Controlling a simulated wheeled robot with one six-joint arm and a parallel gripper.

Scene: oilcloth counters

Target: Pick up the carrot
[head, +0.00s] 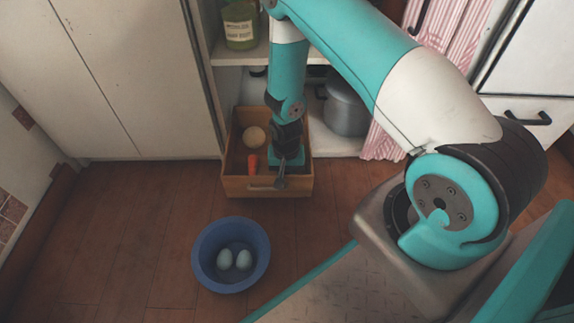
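The carrot (253,164) is a small orange shape inside a wooden drawer (240,184), near its front wall and left of my gripper. My gripper (281,180) points down over the right part of the drawer, close to its front edge. A gap shows between it and the carrot. Its fingers are small and dark from here, and I cannot tell whether they are open or shut. My wrist hides the right part of the drawer's inside.
A pale round thing (254,137) lies behind the carrot in the drawer. A blue bowl (203,273) with two pale eggs (234,260) stands on the wooden floor. A grey pot (346,108) and a jar (240,25) are in the cupboard. Floor at left is clear.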

